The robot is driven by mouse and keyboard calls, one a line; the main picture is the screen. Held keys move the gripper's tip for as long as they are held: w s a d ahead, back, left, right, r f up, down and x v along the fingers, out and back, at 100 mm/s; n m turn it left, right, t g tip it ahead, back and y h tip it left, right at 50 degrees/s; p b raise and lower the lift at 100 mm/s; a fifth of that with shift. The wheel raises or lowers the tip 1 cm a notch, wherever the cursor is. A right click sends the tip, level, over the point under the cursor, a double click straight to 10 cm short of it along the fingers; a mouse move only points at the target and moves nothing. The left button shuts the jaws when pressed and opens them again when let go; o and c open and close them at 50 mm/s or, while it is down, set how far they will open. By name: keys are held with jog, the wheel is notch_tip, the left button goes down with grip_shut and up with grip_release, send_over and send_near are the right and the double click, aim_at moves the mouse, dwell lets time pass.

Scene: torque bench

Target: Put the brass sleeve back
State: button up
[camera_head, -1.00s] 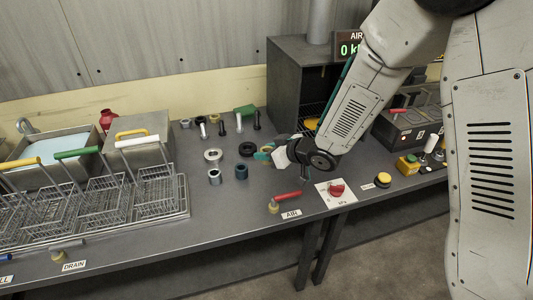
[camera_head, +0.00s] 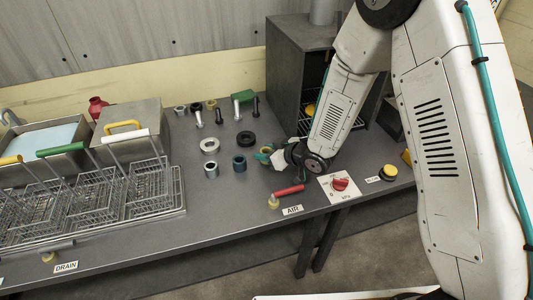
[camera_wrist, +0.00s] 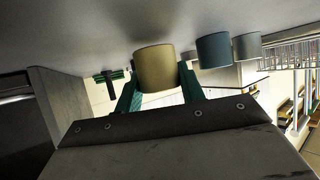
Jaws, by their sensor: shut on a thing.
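The brass sleeve (camera_wrist: 155,68) is between the two green fingers of my gripper (camera_wrist: 160,88) in the wrist view. My gripper is shut on it. In the head view my gripper (camera_head: 264,155) is low over the bench, right of the blue-grey sleeve (camera_head: 239,163) and in front of the black ring (camera_head: 245,138). The brass sleeve is mostly hidden there by the fingers. In the wrist view the bench top is at the top of the picture. I cannot tell whether the sleeve touches it.
A steel sleeve (camera_head: 211,170) and a steel ring (camera_head: 210,145) stand left of my gripper. Bolts and small nuts stand behind. The dark oven cabinet (camera_head: 292,70) is behind right. A red-handled AIR valve (camera_head: 289,190) and red knob (camera_head: 340,184) are near the front edge.

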jog(key=shift+f, duration=0.25)
jog(key=shift+f, duration=0.15)
jog(key=o, duration=1.3)
jog(key=shift+s+d+r, duration=0.1)
jog(key=shift+s+r, duration=0.05)
jog(key=shift+r, duration=0.05)
jog(key=v, duration=1.1)
jog(key=shift+s+d+r, duration=0.2)
jog(key=shift+s+d, duration=0.05)
